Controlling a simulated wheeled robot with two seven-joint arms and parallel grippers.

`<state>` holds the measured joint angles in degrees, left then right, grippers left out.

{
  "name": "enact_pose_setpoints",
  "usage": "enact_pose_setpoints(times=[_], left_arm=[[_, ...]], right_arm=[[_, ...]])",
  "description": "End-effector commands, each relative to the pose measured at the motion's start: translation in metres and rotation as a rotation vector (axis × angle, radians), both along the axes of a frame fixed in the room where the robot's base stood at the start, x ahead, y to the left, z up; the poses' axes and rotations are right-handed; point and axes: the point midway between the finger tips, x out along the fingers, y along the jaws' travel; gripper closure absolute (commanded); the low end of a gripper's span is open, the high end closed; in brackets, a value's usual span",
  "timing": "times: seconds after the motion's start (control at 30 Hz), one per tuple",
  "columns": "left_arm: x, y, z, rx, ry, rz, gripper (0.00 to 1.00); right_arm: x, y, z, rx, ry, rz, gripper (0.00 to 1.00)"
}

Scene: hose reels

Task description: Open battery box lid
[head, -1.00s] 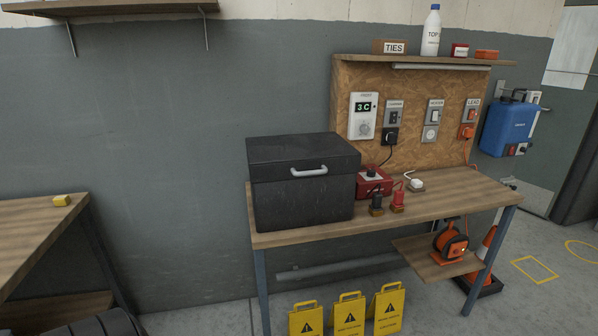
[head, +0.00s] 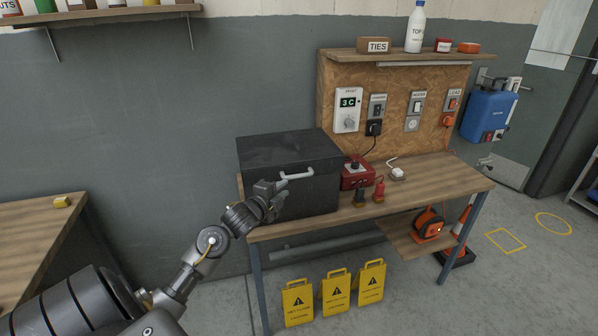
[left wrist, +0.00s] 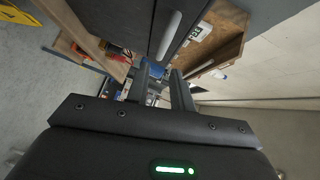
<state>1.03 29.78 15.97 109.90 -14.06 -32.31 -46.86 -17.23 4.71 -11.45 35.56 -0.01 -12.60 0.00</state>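The battery box (head: 300,197) is a black box on the workbench, with its lid (head: 285,150) shut. A light grey bar handle (head: 297,173) is on the lid's front face; it also shows in the left wrist view as a pale bar (left wrist: 169,36). My left gripper (head: 283,184) is in front of the box, just below and left of the handle. In the left wrist view its two fingers (left wrist: 160,88) stand apart with nothing between them, and the handle lies beyond the fingertips. I cannot tell if they touch the box. My right gripper is not in view.
The workbench (head: 440,182) also holds a red charger box (head: 357,177), two small plugs and a white plug, right of the battery box. Yellow caution signs (head: 335,290) stand below its front. Another wooden table (head: 25,225) is at the left.

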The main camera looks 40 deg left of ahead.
Motion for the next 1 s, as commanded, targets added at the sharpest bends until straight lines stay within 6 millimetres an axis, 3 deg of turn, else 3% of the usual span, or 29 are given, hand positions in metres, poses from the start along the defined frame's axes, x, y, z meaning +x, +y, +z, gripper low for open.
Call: enact_pose_setpoints(times=[0.27, 0.7, 1.0], left_arm=[[0.009, 0.002, 0.005, 0.006, -0.007, -0.001, 0.77], [0.083, 0.014, -0.005, 0.004, -0.005, -0.001, 0.77], [0.105, 0.018, -0.01, 0.006, -0.005, -0.002, 0.77]], right_arm=[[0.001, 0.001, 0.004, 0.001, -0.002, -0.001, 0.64], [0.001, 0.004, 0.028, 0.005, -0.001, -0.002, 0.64], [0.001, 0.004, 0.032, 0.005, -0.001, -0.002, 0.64]])
